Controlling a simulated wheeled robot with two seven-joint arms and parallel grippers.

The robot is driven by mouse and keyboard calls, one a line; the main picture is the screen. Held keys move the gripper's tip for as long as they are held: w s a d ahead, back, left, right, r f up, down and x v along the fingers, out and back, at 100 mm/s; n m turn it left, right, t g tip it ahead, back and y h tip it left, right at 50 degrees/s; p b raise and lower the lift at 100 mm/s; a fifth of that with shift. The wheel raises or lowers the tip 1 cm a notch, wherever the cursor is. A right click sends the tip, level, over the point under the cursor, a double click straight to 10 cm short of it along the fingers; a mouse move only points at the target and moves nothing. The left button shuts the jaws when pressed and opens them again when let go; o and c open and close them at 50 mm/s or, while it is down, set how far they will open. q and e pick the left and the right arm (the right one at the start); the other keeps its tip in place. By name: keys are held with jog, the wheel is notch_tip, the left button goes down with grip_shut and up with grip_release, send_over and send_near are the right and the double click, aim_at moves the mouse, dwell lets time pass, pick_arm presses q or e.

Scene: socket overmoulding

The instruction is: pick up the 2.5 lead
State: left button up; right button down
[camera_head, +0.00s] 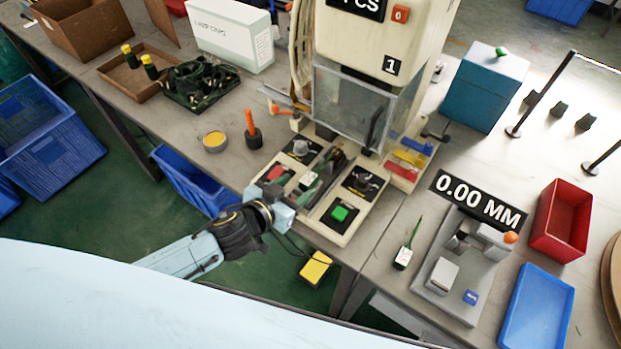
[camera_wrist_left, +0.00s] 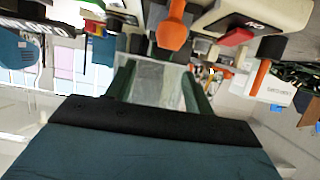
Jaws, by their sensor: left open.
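My left gripper (camera_head: 287,208) is at the front left of the moulding machine's base, near its black pads and buttons. In the left wrist view its two dark green fingers (camera_wrist_left: 160,85) stand apart with nothing seen held between them. An orange knob (camera_wrist_left: 173,28) shows just beyond the fingertips. Coiled dark leads (camera_head: 200,82) lie in a dark tray on the table at the back left. A small white piece with a green stem (camera_head: 404,257) lies on the table right of the machine. No 2.5 marking is readable, so I cannot tell which is the 2.5 lead.
The machine (camera_head: 370,40) stands mid-table. An orange-handled tool (camera_head: 252,130) and a round yellow-topped tin (camera_head: 214,140) are left of it. On the right are a gauge (camera_head: 445,275), a red bin (camera_head: 562,220) and a blue tray (camera_head: 537,310). Bare table lies at the left front.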

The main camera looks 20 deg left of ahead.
aim_at(306, 181)
pick_arm(q)
jog(key=shift+b+x, duration=0.3)
jog(key=shift+x, duration=3.25)
jog(key=shift+s+d+f, duration=0.1)
jog(key=shift+s+f, duration=0.05)
jog(key=c, duration=1.1)
